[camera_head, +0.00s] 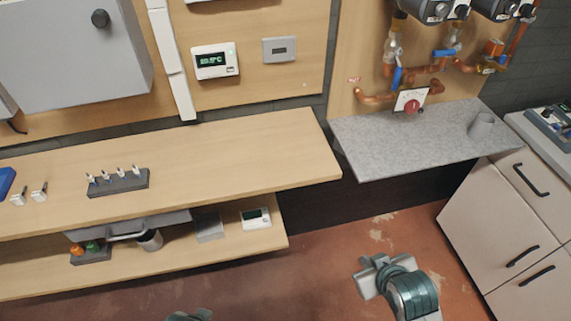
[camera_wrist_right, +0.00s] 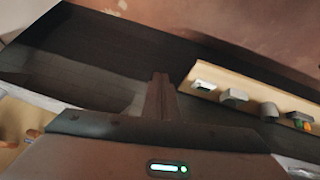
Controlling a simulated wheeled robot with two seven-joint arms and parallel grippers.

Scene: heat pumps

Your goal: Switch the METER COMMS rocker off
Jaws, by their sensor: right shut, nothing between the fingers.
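No label reading METER COMMS can be made out, and I cannot tell any rocker for certain. A small grey wall plate with a dark slot (camera_head: 279,49) is on the wooden wall panel, right of a white thermostat (camera_head: 214,61). My right gripper (camera_head: 371,275) is low over the red floor, in front of the shelves and apart from everything. It is shut and empty; its fingers (camera_wrist_right: 159,96) also show in the right wrist view. Only a sliver of my left arm shows at the bottom edge of the head view; its gripper is out of sight.
A grey cabinet (camera_head: 75,50) hangs at the upper left. A wooden shelf (camera_head: 230,160) holds a dark block with several small pins (camera_head: 118,181). A grey ledge (camera_head: 400,150) lies below copper pipes. Pale drawers (camera_head: 500,230) stand at right. Floor between is clear.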

